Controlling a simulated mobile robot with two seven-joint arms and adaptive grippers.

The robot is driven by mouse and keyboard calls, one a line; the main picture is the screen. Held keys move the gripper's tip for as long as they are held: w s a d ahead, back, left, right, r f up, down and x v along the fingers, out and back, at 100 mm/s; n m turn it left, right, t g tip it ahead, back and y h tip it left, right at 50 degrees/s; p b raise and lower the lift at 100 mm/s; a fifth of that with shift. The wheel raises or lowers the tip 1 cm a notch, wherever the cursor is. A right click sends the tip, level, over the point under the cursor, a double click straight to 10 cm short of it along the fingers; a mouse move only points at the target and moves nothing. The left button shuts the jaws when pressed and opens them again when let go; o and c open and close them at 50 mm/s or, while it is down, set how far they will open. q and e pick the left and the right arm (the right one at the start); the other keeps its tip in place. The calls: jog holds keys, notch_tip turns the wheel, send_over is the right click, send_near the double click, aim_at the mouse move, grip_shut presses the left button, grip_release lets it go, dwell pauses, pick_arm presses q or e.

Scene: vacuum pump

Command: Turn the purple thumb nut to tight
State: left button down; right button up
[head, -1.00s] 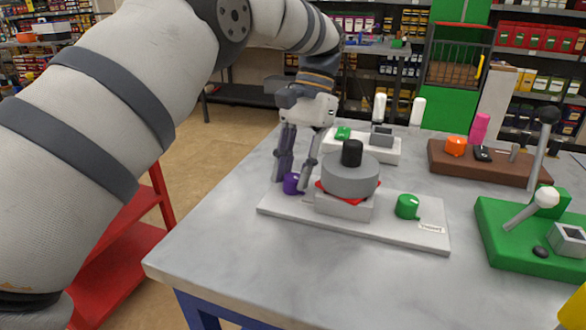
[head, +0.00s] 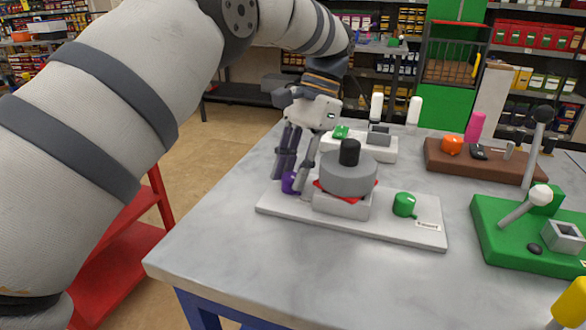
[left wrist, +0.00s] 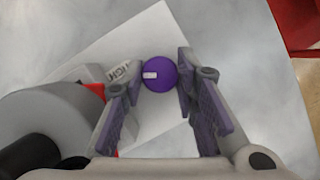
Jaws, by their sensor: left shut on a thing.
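The purple thumb nut (head: 288,183) sits on the left end of the light grey pump base plate (head: 400,232). My left gripper (head: 291,186) points down over it, with its fingers around the nut. In the left wrist view the round nut (left wrist: 160,84) lies between the fingertips (left wrist: 157,70), and its white mark points left. A label (left wrist: 121,73) left of the nut is partly hidden by a finger; the letters "IGH" seem to show. The grey pump cylinder (head: 347,178) with a black top stands just right of the gripper. My right gripper is not in view.
A green knob (head: 404,204) sits on the plate's right part. A white fixture (head: 358,150) stands behind, a brown board (head: 480,165) at back right, and a green base with levers (head: 510,240) at right. The front of the grey table (head: 300,262) is clear.

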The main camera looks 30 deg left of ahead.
aim_at(293, 174)
pick_arm(q)
jog(key=c, duration=1.2)
grip_release()
jog(key=shift+c, duration=0.2)
notch_tip(293, 174, up, 10)
